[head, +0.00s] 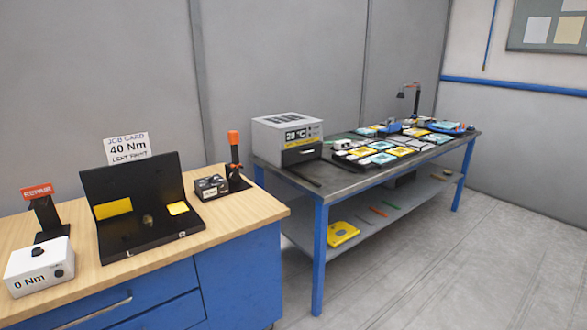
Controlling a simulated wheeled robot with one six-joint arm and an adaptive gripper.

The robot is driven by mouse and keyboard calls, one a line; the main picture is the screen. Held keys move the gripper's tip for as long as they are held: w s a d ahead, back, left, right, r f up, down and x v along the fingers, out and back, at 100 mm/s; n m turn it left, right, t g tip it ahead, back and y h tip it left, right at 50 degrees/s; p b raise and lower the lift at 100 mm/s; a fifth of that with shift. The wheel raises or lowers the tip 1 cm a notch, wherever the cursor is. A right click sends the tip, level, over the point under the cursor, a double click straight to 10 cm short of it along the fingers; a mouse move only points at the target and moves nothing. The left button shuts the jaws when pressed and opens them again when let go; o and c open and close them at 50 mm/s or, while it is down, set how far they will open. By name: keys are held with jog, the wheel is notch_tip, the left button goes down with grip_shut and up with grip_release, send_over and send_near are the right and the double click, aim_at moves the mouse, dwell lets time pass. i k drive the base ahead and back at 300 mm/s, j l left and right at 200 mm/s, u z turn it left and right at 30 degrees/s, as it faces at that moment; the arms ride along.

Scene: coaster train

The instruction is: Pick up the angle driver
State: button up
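An upright black tool with an orange top (234,150) stands in a black holder at the right end of the wooden bench. It looks like the angle driver, but it is too small here to be sure. My gripper is not in view.
The wooden bench (62,262) carries a white "0 Nm" box (40,266), a red "REPAIR" sign (37,190), a black open case (125,185), a "40 Nm, left first" job card (128,148) and a small dark box (211,187). A cluttered metal table (330,185) stands right; floor in front is clear.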

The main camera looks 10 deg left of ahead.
aim_at(234, 138)
jog(key=i+l+u, duration=0.15)
jog(key=i+u, duration=0.15)
jog(key=i, duration=0.25)
jog(key=i+l+u, duration=0.3)
jog(key=i, duration=0.25)
jog(key=i+l+u, duration=0.35)
jog(key=i, duration=0.2)
jog(key=i+l+u, duration=0.1)
jog(key=l, duration=0.2)
jog(key=i+l+u, duration=0.1)
jog(key=l, duration=0.2)
jog(key=i+l+u, duration=0.1)
jog(key=l, duration=0.25)
jog(key=i, duration=0.1)
